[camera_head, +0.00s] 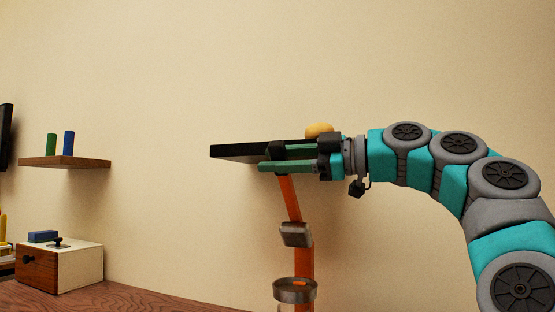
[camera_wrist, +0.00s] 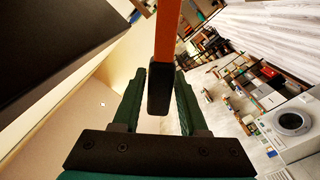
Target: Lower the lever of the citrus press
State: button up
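The citrus press (camera_head: 304,262) stands at the lower centre of the head view, with an orange column, a grey pressing head (camera_head: 295,234) and a round metal cup (camera_head: 294,285) below it. Its orange lever (camera_head: 290,200) points steeply up and ends in a black grip (camera_head: 277,150). My gripper (camera_head: 266,160), with green fingers, reaches in from the right at the grip's height. In the wrist view the black grip (camera_wrist: 159,90) lies between the two open fingers (camera_wrist: 157,75), with gaps visible on both sides. The press's base is out of view.
A black shelf (camera_head: 228,152) with a yellow round object (camera_head: 319,130) is on the wall close behind my gripper. A wooden shelf (camera_head: 65,162) holds green and blue cylinders at left. A white and wooden box (camera_head: 75,268) stands on the wooden tabletop (camera_head: 130,299).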

grip_shut()
dwell(1.0)
